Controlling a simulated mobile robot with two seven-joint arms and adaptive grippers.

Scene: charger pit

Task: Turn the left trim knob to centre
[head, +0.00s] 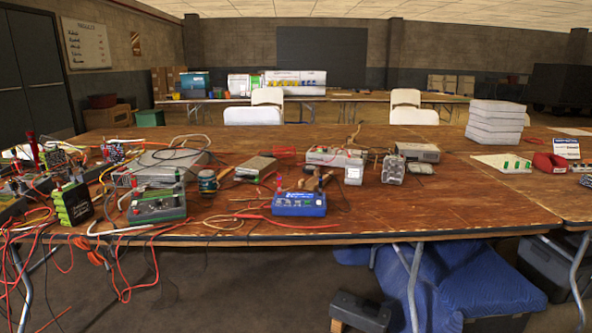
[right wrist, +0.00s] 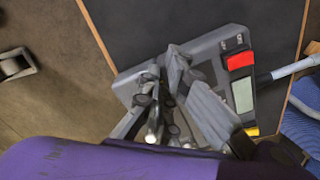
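Two small bench units with controls stand near the front edge of the table. One is a grey-green box (head: 157,207) with small knobs or sockets and a red post. The other is a blue box (head: 299,204) with light markings on its front. The trim knobs are too small to tell apart, and I cannot say which unit bears the left one. My right gripper (right wrist: 165,78) shows only in the right wrist view, with its fingers apart and nothing between them. My left gripper is out of view.
Red, black and yellow leads crowd the left of the wooden table (head: 450,205). A large grey unit (head: 165,165), a small white block (head: 354,172) and a stack of white foam (head: 496,123) stand on it. A blue cloth (head: 480,285) lies below. The table's right-centre is fairly clear.

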